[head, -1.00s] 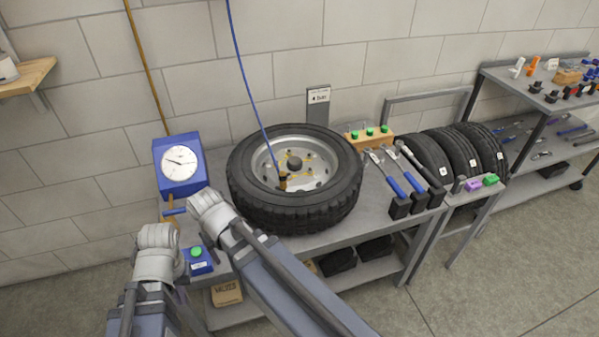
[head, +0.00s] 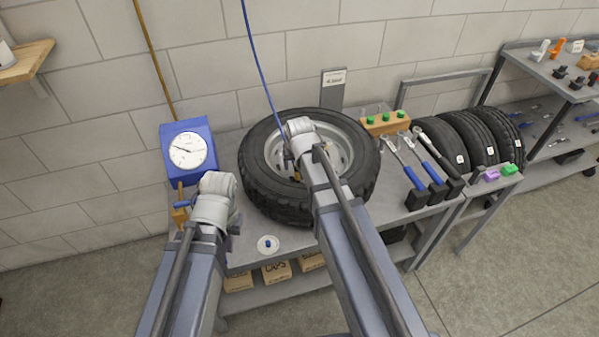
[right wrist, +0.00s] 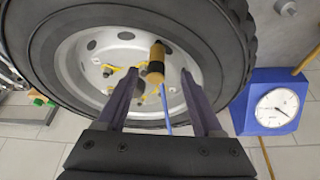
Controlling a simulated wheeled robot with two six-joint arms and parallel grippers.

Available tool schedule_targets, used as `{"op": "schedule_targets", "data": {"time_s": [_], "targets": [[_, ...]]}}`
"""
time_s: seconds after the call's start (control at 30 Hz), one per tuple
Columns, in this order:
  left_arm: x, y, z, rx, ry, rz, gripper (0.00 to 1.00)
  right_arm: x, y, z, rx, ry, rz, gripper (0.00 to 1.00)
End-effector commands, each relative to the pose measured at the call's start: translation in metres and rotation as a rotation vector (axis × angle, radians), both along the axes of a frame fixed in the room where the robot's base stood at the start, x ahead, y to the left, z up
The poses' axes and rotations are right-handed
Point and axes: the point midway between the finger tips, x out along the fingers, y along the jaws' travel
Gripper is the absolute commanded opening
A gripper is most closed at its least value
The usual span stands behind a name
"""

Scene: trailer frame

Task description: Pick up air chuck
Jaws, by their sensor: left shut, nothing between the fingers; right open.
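The air chuck (head: 295,178) is a small brass piece at the end of a blue hose (head: 259,65), over the wheel's rim. My right arm partly hides it in the head view. In the right wrist view the brass chuck (right wrist: 156,62) appears between the open fingers of my right gripper (right wrist: 158,76). No grip on it shows, and I cannot tell the exact depth. My left gripper (head: 234,226) is shut and empty over the bench's left part, its fingers mostly hidden behind its wrist.
The tyre (head: 262,190) lies flat on the grey bench (head: 300,240). A blue dial gauge (head: 188,150) stands left, near my left arm. A white dish (head: 268,244) lies in front of the tyre. Blue-handled tools (head: 418,165) and a wooden block (head: 386,122) stand right.

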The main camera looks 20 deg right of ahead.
Motion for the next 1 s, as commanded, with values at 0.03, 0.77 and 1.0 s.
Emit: {"op": "schedule_targets", "data": {"time_s": [0.03, 0.77, 1.0], "targets": [[0.0, 0.0, -0.009, 0.0, 0.0, 0.0, 0.0, 0.003, -0.001, -0.009, 0.0, 0.0, 0.0, 0.68], [0.0, 0.0, -0.056, 0.0, 0.0, 0.0, 0.0, 0.028, -0.011, -0.056, 0.0, 0.001, 0.0, 0.68], [0.0, 0.0, -0.053, 0.0, 0.0, 0.0, 0.0, 0.028, -0.011, -0.053, 0.0, 0.001, 0.0, 0.68]]}}
